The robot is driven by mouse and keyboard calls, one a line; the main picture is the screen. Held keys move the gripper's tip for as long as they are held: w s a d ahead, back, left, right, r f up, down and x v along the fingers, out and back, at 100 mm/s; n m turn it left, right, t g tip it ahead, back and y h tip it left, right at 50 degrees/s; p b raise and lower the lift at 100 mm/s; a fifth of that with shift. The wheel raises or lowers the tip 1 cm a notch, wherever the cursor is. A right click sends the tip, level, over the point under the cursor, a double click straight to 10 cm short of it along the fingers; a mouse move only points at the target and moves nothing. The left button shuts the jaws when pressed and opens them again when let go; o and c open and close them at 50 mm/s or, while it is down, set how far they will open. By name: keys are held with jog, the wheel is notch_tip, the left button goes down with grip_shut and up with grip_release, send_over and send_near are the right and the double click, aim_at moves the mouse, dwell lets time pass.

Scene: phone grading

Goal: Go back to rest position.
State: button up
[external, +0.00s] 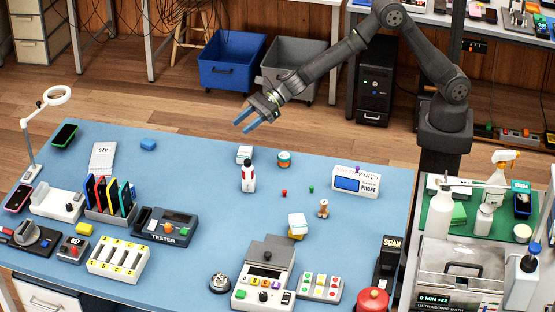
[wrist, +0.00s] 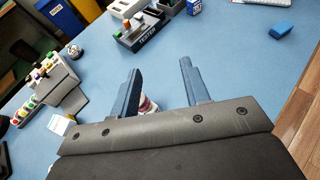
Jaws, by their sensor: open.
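My gripper (external: 247,122) hangs in the air above the far edge of the blue table (external: 320,235). Its two blue fingers are apart, with nothing held between them. In the wrist view my gripper (wrist: 160,80) also shows open, with the blue table surface beyond the fingers. A red-and-white bottle (wrist: 147,104) shows partly behind the left finger there, apart from it as far as I can tell. My arm reaches in from the right side of the external view.
The bottle (external: 248,178), a white box (external: 244,154) and a small tin (external: 284,159) stand below my gripper. A phone box (external: 356,182) is to the right. The tester (external: 166,229) and ring lamp (external: 57,96) are left. Blue (external: 231,62) and grey bins (external: 292,62) stand behind.

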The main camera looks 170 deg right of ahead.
jog(key=w+a+r, duration=0.2)
jog(key=a+r, duration=0.4)
jog(key=a, duration=0.4)
jog(key=w+a+r, duration=0.2)
jog(key=a+r, duration=0.3)
jog(key=a, duration=0.5)
jog(key=shift+w+a+r, duration=0.15)
jog(key=shift+a+r, duration=0.15)
jog(key=shift+r, duration=0.05)
jog(key=shift+o, duration=0.5)
